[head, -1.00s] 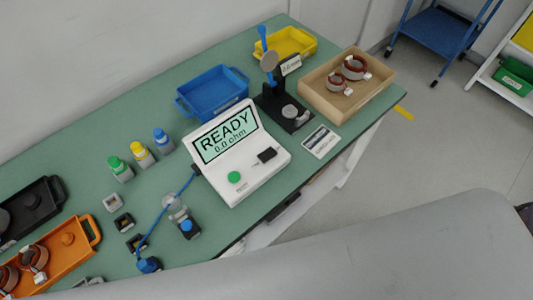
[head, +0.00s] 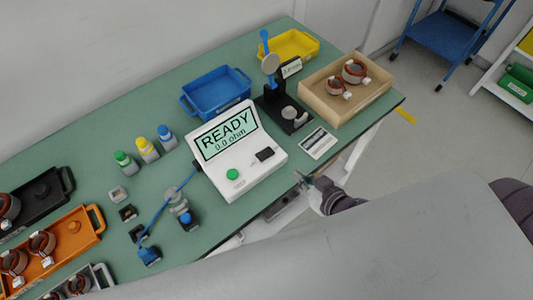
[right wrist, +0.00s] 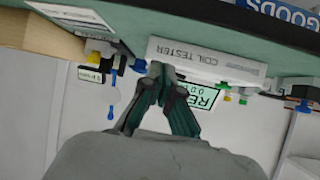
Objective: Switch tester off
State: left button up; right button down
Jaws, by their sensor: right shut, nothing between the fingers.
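The white tester (head: 262,180) stands on the green bench, its screen (head: 226,138) reading READY 0.0 ohm. A black rocker switch (head: 265,154) and a round green button (head: 232,174) sit on its top face. My right gripper (head: 300,178) is at the bench's front edge, right of the tester and apart from it. In the right wrist view, its fingers (right wrist: 163,72) are together and empty, in front of the side labelled COIL TESTER (right wrist: 205,58); the switch cannot be made out there. My left gripper is not in view.
A card (head: 318,143) lies right of the tester. Behind are a black stand (head: 272,107), a blue tray (head: 217,92) and a wooden box (head: 346,105) with coils. A blue cable and probe (head: 150,255) lie to the left.

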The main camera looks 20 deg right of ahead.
notch_tip(320, 180, up, 7)
jog(key=a+t+y, duration=0.2)
jog(key=y, duration=0.1)
jog(key=shift+a+n+t, duration=0.15)
jog(key=shift+n+t, duration=0.15)
jog(key=shift+n, duration=0.1)
jog(key=shift+f, duration=0.1)
jog(key=p, duration=0.3)
send_over(267, 162)
jog(key=shift+s+d+f, duration=0.15)
jog(key=shift+d+f, duration=0.05)
jog(key=shift+f, duration=0.3)
jog(key=shift+s+d+f, duration=0.1)
jog(key=shift+d+f, duration=0.1)
jog(key=shift+f, duration=0.3)
jog(key=f, duration=0.3)
jog(key=shift+w+a+f, duration=0.2)
jog(key=shift+w+a, duration=0.05)
jog(key=shift+a, duration=0.1)
jog(key=shift+s+f, duration=0.1)
jog(key=shift+f, duration=0.45)
